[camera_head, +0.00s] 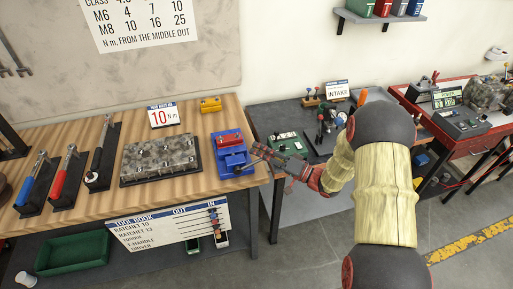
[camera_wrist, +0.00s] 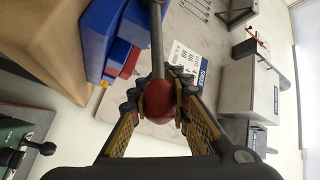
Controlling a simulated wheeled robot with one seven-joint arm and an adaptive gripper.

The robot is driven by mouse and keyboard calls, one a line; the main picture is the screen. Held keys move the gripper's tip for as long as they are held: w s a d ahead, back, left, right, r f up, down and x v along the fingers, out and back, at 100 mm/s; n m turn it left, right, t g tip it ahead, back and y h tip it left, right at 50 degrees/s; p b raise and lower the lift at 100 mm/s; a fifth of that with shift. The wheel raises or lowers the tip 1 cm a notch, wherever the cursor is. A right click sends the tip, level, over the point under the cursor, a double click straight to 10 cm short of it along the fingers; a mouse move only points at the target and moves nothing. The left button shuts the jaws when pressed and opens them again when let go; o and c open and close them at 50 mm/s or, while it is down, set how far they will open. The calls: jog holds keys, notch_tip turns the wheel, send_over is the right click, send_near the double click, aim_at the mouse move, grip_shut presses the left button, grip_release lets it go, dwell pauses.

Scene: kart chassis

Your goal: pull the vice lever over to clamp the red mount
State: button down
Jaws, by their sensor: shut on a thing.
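The blue vice (camera_head: 232,158) stands at the right end of the wooden bench, and it also shows in the wrist view (camera_wrist: 98,32). The red mount (camera_head: 229,139) sits in the vice; a part of it shows in the wrist view (camera_wrist: 129,64). The vice lever (camera_wrist: 157,40) is a grey rod with a red ball knob (camera_wrist: 158,101). My gripper (camera_wrist: 160,98) is shut around this knob.
On the wooden bench (camera_head: 75,200) a grey block with holes (camera_head: 160,160) lies left of the vice, with several torque wrenches beyond. A yellow block (camera_head: 210,104) sits behind the vice. A dark table (camera_head: 285,115) with an intake sign stands to the right, under my arm.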

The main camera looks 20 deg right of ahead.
jog(key=shift+s+f, duration=0.1)
jog(key=shift+f, duration=0.45)
jog(key=c, duration=2.1)
grip_release()
jog(key=shift+d, duration=0.15)
jog(key=o, duration=0.4)
jog(key=shift+r, duration=0.1)
jog(key=shift+d, duration=0.1)
jog(key=v, duration=1.1)
jog(key=shift+s+d, duration=0.15)
jog(key=shift+s, duration=0.15)
